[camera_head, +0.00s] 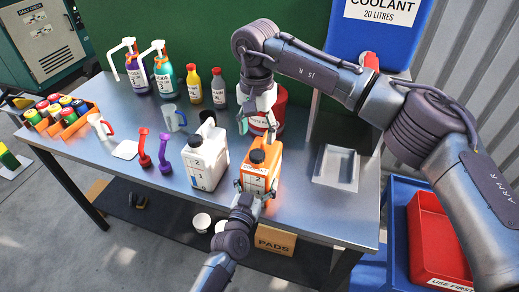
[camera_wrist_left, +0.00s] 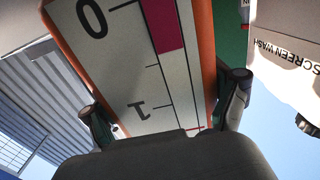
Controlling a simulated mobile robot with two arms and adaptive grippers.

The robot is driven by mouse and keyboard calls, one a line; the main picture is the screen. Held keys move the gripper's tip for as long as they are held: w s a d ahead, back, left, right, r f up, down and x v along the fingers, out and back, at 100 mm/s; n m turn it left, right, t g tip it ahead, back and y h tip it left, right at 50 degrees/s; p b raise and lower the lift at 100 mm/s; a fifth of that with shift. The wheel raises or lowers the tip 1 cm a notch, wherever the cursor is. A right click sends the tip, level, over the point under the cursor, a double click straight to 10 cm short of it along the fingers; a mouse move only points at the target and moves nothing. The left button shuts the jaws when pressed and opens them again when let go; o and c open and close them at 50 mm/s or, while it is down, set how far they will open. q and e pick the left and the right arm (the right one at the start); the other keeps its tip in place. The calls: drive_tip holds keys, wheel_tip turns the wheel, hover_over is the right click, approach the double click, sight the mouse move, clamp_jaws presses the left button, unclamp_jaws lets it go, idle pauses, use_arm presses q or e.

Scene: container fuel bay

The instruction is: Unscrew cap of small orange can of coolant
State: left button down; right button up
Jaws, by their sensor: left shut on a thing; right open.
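The small orange can (camera_head: 262,168) stands upright near the front of the steel table, with a black cap (camera_head: 257,156) on top. My left gripper (camera_head: 254,190) is shut on the can's body from the front, a finger on each side. In the left wrist view, the can's scaled label (camera_wrist_left: 140,60) fills the middle between the finger pads. My right gripper (camera_head: 257,131) points down above and slightly behind the cap, its fingers apart and empty. It appears clear of the cap.
A white screen wash can (camera_head: 205,157) stands close at the left of the orange can. A red container (camera_head: 272,108) is behind my right gripper. A grey tray (camera_head: 336,167) lies to the right.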

sight(257, 153)
drive_tip(key=m, duration=2.6)
drive_tip(key=shift+m, duration=0.4)
drive_tip(key=m, duration=0.8)
drive_tip(key=shift+m, duration=0.4)
drive_tip(key=m, duration=0.7)
drive_tip(key=shift+f+m, duration=0.4)
drive_tip(key=shift+f, duration=0.1)
wheel_tip(257, 153, down, 7)
drive_tip(key=shift+f, duration=0.1)
